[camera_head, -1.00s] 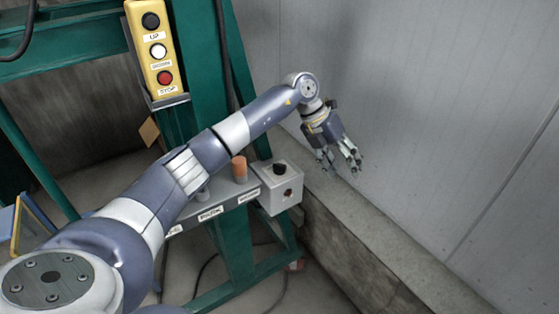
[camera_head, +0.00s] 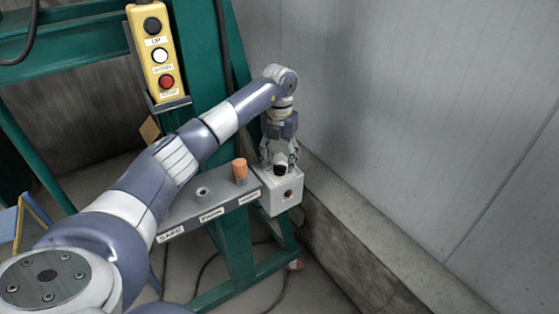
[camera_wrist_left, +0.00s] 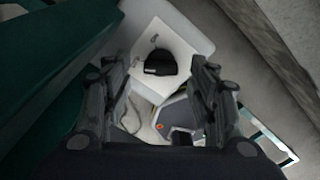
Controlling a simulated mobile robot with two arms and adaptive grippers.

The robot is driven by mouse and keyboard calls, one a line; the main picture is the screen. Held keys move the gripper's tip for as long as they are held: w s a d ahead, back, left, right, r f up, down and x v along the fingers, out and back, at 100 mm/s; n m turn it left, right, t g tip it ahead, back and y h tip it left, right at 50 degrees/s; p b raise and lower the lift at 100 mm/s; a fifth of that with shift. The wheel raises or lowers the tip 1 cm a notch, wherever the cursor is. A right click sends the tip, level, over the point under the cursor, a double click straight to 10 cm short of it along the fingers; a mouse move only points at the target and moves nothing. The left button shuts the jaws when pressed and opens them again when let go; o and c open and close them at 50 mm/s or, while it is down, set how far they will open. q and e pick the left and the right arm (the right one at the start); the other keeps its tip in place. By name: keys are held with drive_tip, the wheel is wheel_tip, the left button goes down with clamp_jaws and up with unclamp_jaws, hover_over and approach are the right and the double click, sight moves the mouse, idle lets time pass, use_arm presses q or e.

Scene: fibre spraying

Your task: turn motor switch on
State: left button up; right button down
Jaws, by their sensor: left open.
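The motor switch is a black knob (camera_head: 280,169) on top of a light grey box (camera_head: 286,199) at the end of the grey shelf. My left gripper (camera_head: 279,161) points down just above the knob, its fingers apart. In the left wrist view the black knob (camera_wrist_left: 160,62) sits on the white box top (camera_wrist_left: 190,32), ahead of and between the two open fingers (camera_wrist_left: 165,95). The fingers do not appear to touch the knob. My right gripper is not in view.
An orange peg (camera_head: 240,170) stands on the labelled grey shelf (camera_head: 208,208), left of the box. A yellow button panel (camera_head: 153,62) hangs on the green frame (camera_head: 238,245). A grey wall (camera_head: 420,110) and concrete ledge (camera_head: 370,225) lie right of the box.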

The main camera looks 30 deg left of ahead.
use_arm(q)
drive_tip(key=shift+f, duration=0.8)
drive_tip(key=c, duration=1.1)
drive_tip(key=shift+o, duration=0.2)
